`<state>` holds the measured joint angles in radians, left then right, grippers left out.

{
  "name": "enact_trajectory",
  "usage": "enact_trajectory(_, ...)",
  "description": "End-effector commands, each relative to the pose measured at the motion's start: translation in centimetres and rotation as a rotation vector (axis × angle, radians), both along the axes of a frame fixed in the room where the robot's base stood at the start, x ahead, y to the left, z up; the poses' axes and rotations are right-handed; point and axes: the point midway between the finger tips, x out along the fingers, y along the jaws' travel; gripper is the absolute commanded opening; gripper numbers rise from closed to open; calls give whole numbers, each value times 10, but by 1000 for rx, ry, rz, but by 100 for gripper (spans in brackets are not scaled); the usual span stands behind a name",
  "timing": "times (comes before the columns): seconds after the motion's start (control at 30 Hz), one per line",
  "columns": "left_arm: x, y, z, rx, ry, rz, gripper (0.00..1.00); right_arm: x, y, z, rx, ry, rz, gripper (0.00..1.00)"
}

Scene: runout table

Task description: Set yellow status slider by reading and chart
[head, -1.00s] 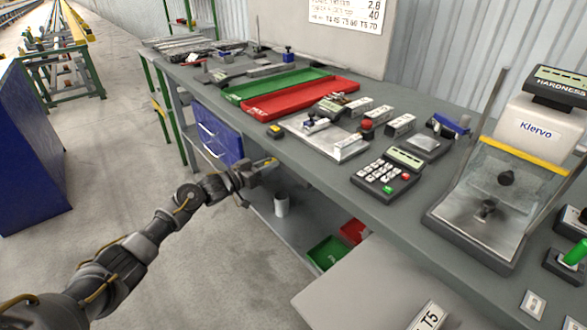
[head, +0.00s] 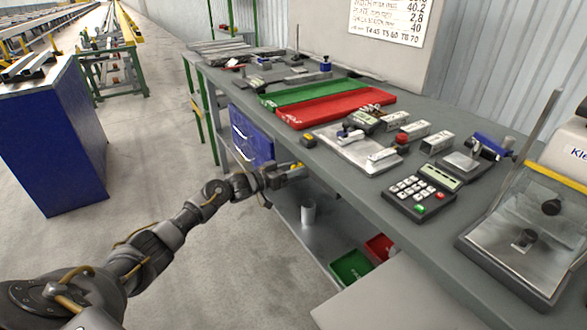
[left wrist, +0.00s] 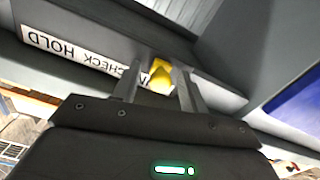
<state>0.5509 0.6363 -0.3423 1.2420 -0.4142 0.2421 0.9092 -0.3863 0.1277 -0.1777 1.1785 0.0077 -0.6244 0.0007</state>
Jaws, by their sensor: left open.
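The yellow slider knob (left wrist: 160,75) sits on the bench's front edge beside a white label strip (left wrist: 80,50) reading "CHECK HOLD", seen upside down in the left wrist view. My left gripper (left wrist: 158,92) is open, with one finger on each side of the knob; I cannot tell if they touch it. In the head view my left gripper (head: 290,172) is at the bench's front edge, and the slider is mostly hidden there. The wall chart (head: 388,18) shows lines including 40.2, 2,8 and 40, cut off at the top. My right gripper is not in view.
The hardness tester (head: 535,215) is cut off at the right, its display out of view. A keypad device (head: 421,190), a red tray (head: 335,108) and a green tray (head: 300,93) are on the bench. A yellow-topped block (head: 307,140) sits near the edge. Blue drawers (head: 250,140) hang below.

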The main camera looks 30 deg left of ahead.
Motion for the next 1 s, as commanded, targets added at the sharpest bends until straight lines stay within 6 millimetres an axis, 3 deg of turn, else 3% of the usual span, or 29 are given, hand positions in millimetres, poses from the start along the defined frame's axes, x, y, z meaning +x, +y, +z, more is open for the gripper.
enact_trajectory(0.5,-77,46,-2,2,3,1,43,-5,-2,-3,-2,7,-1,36)
enact_trajectory(0.7,-89,54,0,1,1,1,43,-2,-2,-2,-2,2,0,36)
enact_trajectory(1.0,-90,54,0,1,1,1,43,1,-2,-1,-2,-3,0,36)
